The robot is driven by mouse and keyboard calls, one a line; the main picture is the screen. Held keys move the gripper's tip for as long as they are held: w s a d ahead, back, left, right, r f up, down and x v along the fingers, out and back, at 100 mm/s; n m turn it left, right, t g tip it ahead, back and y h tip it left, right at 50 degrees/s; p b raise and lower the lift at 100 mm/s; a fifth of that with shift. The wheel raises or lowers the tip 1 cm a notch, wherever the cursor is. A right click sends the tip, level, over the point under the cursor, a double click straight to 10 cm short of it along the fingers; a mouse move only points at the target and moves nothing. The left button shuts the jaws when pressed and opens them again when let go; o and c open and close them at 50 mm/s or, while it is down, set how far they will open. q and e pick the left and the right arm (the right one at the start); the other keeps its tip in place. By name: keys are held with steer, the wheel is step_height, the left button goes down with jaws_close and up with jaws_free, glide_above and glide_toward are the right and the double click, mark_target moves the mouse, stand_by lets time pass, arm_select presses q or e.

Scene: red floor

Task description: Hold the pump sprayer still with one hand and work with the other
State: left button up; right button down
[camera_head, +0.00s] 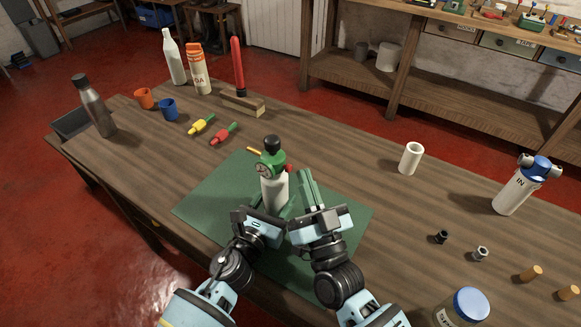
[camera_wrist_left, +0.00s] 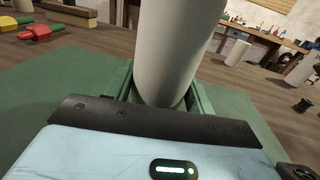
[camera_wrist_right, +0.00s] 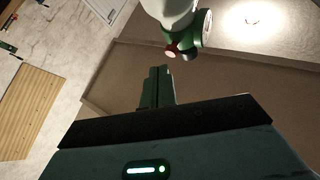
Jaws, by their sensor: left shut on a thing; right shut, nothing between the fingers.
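The pump sprayer (camera_head: 274,190) stands upright on the green mat (camera_head: 205,205), with a white body, green head, gauge and black top knob. My left gripper (camera_head: 268,208) is shut around its lower body; in the left wrist view the white body (camera_wrist_left: 175,50) rises between the green fingers. My right gripper (camera_head: 307,177) is shut and empty, just right of the sprayer, fingers pointing up beside it. In the right wrist view its closed fingers (camera_wrist_right: 158,75) are below the sprayer's green head (camera_wrist_right: 205,28) and a small red part (camera_wrist_right: 172,50), apart from them.
A white cylinder (camera_head: 411,158), a filter unit (camera_head: 520,185), small fittings and a blue-lidded jar (camera_head: 463,308) are to the right.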

steer(key=shift+s+d, duration=0.8)
steer(key=shift+d, duration=0.25)
steer(key=shift+s+d, duration=0.75)
steer(key=shift+d, duration=0.25)
arm_select(q)
steer(key=o, duration=1.3)
steer(key=v, duration=1.2)
steer(key=shift+f, duration=0.1)
